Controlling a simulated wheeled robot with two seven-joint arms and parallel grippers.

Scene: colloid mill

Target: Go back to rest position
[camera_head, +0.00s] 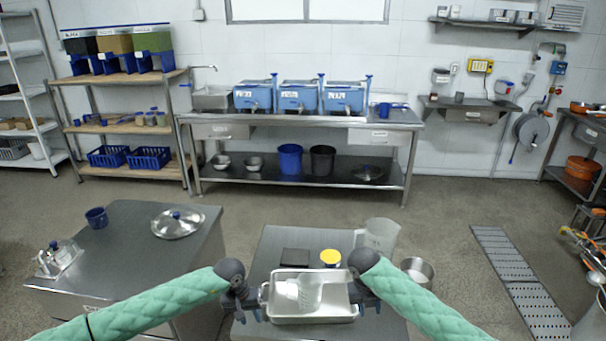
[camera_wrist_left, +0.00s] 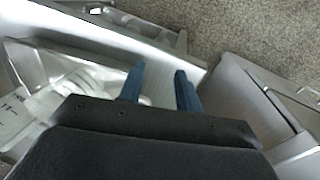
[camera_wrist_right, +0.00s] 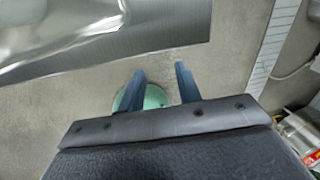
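A metal tray (camera_head: 300,320) sits on the front table with a clear, whitish vessel (camera_head: 308,292) lying in it. My left gripper (camera_head: 246,312) is at the tray's left end. In the left wrist view its two blue fingers (camera_wrist_left: 161,78) are apart with only bare metal showing between them, beside the tray wall (camera_wrist_left: 120,35). My right gripper (camera_head: 368,300) is at the tray's right end. In the right wrist view its fingers (camera_wrist_right: 158,72) are apart, with floor and a green rounded shape behind the gap. Both grippers look empty.
A yellow-lidded jar (camera_head: 330,258), a dark flat box (camera_head: 296,257) and a clear pitcher (camera_head: 380,236) stand behind the tray. A metal pot (camera_head: 417,271) is to the right. The left table (camera_head: 130,250) holds a lid (camera_head: 178,222) and blue mug (camera_head: 96,217). Open floor lies behind.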

